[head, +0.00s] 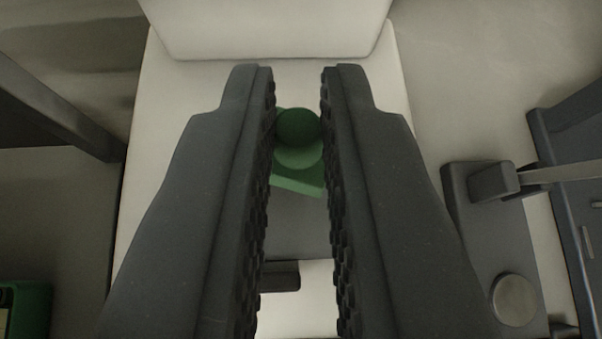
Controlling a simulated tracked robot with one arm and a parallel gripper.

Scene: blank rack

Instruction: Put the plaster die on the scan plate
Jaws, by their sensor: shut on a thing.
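My gripper (298,115) reaches forward with its two dark ridged fingers on either side of a green piece (298,152). It is shut on this piece near the fingertips. The piece has a rounded darker top and a flat-sided base, and I take it to be the plaster die. Below it in the picture, between the fingers, a flat dark grey surface (298,225) shows, which may be the scan plate. The fingers hide its sides. I cannot tell whether the die touches it.
A white machine (155,120) with a raised back (265,25) lies under the gripper. At right are a dark device with a lever (495,182) and round metal disc (514,300), and a blue-grey case (570,140). A green container (38,305) is at lower left.

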